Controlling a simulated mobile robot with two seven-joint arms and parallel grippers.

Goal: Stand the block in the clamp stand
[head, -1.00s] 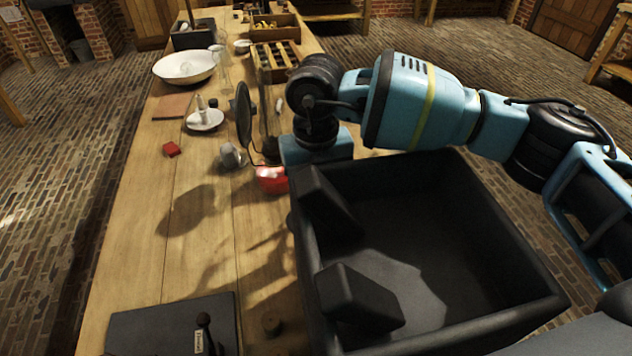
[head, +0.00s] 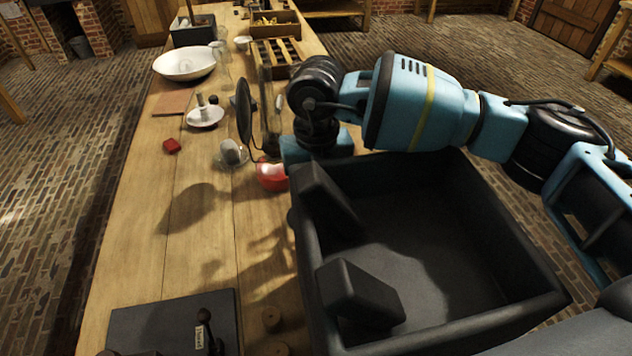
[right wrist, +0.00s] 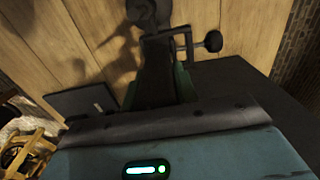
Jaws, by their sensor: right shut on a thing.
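My right gripper (right wrist: 158,85) shows in the right wrist view as dark finger parts beyond the teal housing. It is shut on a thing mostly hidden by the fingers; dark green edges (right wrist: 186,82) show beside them. A dark clamp-like frame (right wrist: 150,50) with a side screw and round knob (right wrist: 213,41) shows just beyond the fingers; I cannot tell whether they touch. In the head view my right arm reaches over the table's right edge, and its fingertips are hidden. I cannot single out the clamp stand or block there. My left gripper is out of view.
A red piece (head: 172,145), a glossy red object (head: 271,174), a dark disc (head: 243,112) and a white dish (head: 205,116) stand on the table (head: 130,225). A dark slab (head: 150,325) lies at its near end. The table's near middle is mostly clear.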

